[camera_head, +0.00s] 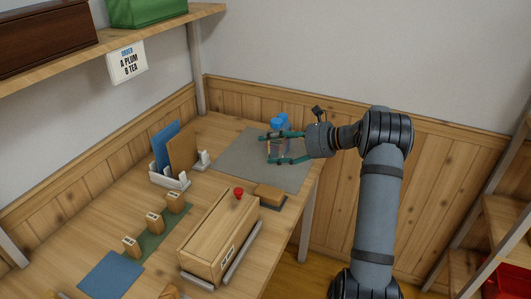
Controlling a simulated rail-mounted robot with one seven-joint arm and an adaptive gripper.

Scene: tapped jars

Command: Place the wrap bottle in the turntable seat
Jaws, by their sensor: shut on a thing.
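My gripper (276,148) is at the right end of its reach over the grey mat (235,155), its teal fingers pointing left. A second blue top (284,116) seems to show just behind, too small to tell apart. I cannot make out a turntable seat in this view. Whether the bottle touches the mat cannot be told.
A long wooden box (215,240) with a red knob (238,193) stands in front. A brown block (270,195) lies beside the mat. A white rack (170,178) holds blue and brown boards. Small wooden blocks stand on a green strip (150,240). A blue mat (112,276) lies front left.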

